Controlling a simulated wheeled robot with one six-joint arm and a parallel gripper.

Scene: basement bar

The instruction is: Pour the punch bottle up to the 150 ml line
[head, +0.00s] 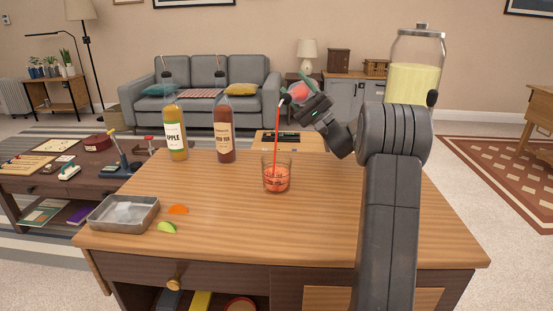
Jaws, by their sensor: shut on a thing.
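My gripper (306,98) is shut on the punch bottle (297,91), raised above the table and tipped with its mouth to the left. The gripper hides much of the bottle, but a pinkish-red part shows. A thin red stream (277,130) runs from its mouth down into a clear glass (277,163) standing upright on the wooden table. Red punch (277,181) fills the lower part of the glass. Dark markings show on the glass wall, too small to read, so I cannot tell how the level stands against the 150 ml line.
An apple bottle (176,130) and a dark red-brown bottle (225,130) stand left behind the glass. A yellow drink dispenser (414,83) stands at the right, partly behind my arm. A metal tray (124,214), orange slice (178,209) and lime slice (167,227) lie front left. The table's (270,230) front middle is clear.

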